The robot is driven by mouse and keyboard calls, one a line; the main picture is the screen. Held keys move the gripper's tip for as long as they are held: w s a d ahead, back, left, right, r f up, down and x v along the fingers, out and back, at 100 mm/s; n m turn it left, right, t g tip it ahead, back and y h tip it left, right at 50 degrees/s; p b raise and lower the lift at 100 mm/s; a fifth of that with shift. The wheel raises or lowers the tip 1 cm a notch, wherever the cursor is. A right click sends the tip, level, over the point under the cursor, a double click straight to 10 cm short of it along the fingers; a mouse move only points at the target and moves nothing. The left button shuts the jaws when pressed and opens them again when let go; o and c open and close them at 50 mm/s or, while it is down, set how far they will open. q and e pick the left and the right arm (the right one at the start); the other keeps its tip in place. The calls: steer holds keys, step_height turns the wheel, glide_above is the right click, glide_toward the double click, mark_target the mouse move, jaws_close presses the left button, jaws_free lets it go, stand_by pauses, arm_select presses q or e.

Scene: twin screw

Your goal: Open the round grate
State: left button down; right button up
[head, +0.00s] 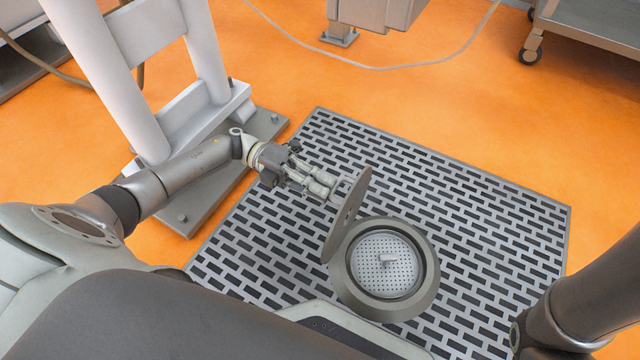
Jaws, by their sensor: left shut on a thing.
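A round grey lid (346,215) stands tilted up on edge at the left side of a round floor opening with a raised grey rim (432,283). My left gripper (332,188) reaches in from the left and is shut on the round lid at its left-facing side. The exact contact is small and partly hidden by the fingers. Inside the opening sits a round perforated plate (377,285) with a small raised handle (388,259) near its middle. My right gripper is not in view; only part of my right arm shows at the right edge.
A slotted metal floor panel (480,215) surrounds the opening. A white frame with thick posts (205,50) stands on a grey base plate (205,205) close to my left arm. A wheeled cart (590,30) is at the back right. Orange floor (470,100) behind the panel is mostly clear.

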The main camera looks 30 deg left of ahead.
arm_select(q)
steer(key=shift+s+f, duration=0.15)
steer(key=shift+f, duration=0.45)
steer(key=c, duration=1.6)
jaws_free()
steer(key=shift+f, duration=0.1)
steer(key=shift+o, duration=0.4)
steer(key=shift+r, duration=0.25)
steer(key=a, duration=1.2)
steer(key=shift+w+r, duration=0.3)
steer(key=shift+r, duration=0.1)
